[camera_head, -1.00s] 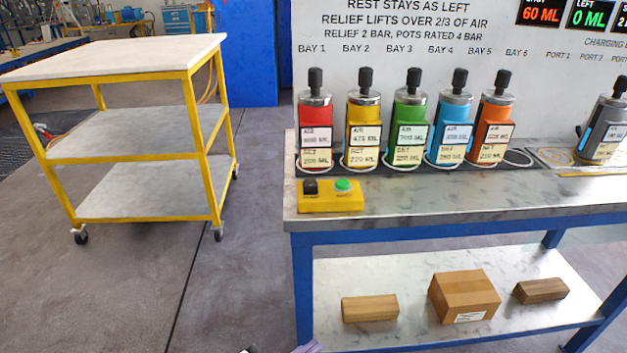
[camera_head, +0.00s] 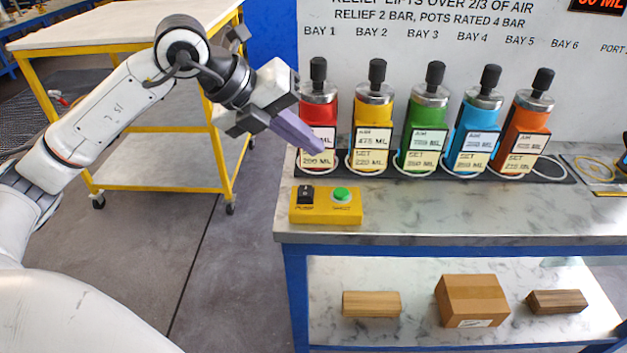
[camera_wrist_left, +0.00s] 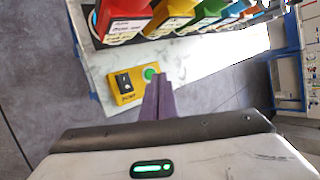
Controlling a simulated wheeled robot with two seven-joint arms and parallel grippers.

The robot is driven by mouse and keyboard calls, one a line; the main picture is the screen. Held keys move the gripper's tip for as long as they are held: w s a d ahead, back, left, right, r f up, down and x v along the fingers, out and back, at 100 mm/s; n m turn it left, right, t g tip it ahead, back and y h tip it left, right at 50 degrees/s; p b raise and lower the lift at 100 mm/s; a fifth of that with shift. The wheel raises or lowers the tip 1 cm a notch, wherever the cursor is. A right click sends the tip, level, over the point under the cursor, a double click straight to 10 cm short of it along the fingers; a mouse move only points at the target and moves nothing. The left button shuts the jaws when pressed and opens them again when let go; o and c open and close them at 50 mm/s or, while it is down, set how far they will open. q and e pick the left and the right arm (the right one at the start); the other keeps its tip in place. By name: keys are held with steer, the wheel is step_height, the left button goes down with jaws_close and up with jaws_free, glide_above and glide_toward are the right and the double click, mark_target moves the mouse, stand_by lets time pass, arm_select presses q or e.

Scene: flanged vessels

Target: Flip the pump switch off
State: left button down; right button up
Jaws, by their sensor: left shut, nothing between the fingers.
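My left gripper (camera_head: 316,146) is shut and empty, with purple fingers. In the head view its tips are above the box, in front of the red vessel. In the left wrist view the fingers point toward the box, near the green button. The rocker's tilt is too small to tell. My right gripper is not in view.
The red vessel (camera_head: 318,108) stands close behind my left fingertips. Yellow, green, blue and orange vessels continue the row to the right. The marble bench top (camera_head: 450,213) is clear in front of them. A yellow-framed cart (camera_head: 160,187) stands left of the bench.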

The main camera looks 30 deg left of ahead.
arm_select(q)
steer(key=shift+w+a+r+y, duration=0.1)
steer(key=shift+a+r+y, duration=0.2)
steer(key=shift+a, duration=0.3)
steer(key=shift+w+a+r+y, duration=0.1)
steer(key=shift+a+r+y, duration=0.2)
steer(key=shift+a, duration=0.25)
steer(key=shift+f, duration=0.25)
steer(key=b, duration=0.7)
glide_above(300, 195)
step_height(300, 195, down, 8)
steer(key=shift+w+a+r, duration=0.1)
steer(key=shift+f+b, duration=0.25)
steer(key=shift+b, duration=0.15)
steer(key=shift+f, duration=0.1)
